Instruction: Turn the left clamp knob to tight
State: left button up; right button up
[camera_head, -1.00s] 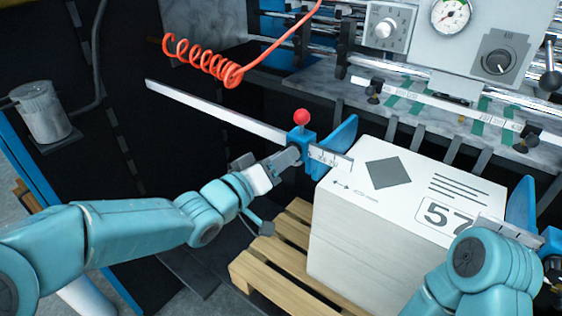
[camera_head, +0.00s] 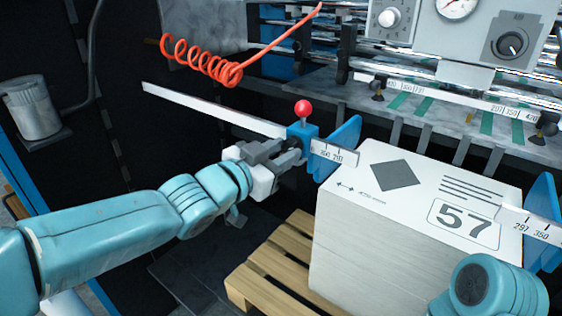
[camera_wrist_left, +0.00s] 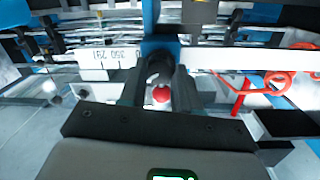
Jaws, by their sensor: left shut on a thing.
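The left clamp (camera_head: 301,137) is a blue block on a steel ruler bar, with a red ball (camera_head: 303,107) on top and a blue side plate (camera_head: 338,148) at its right. My left gripper (camera_head: 291,152) is at the front of this block. In the left wrist view its fingers are shut on the dark round clamp knob (camera_wrist_left: 160,66), one on each side. The fingers hide much of the knob. My right gripper is out of view; only a link of that arm shows at lower right.
A tall white stack marked 57 (camera_head: 400,235) stands on a wooden pallet (camera_head: 262,275), right of the clamp. A second blue plate (camera_head: 542,215) stands at its right. A coiled red hose (camera_head: 205,65) hangs above the bar. The machine's dial panel (camera_head: 460,35) is at the back.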

pick_arm(q)
jog(key=m+b, duration=0.2)
jog(key=m, duration=0.2)
jog(key=shift+f+m+y+b, duration=0.1)
jog(key=shift+m+y+b, duration=0.2)
jog(key=shift+b, duration=0.1)
jog(key=shift+m+b, duration=0.4)
jog(key=shift+m, duration=0.3)
jog(key=o, duration=1.1)
jog(key=shift+c, duration=0.2)
jog(key=shift+s, duration=0.1)
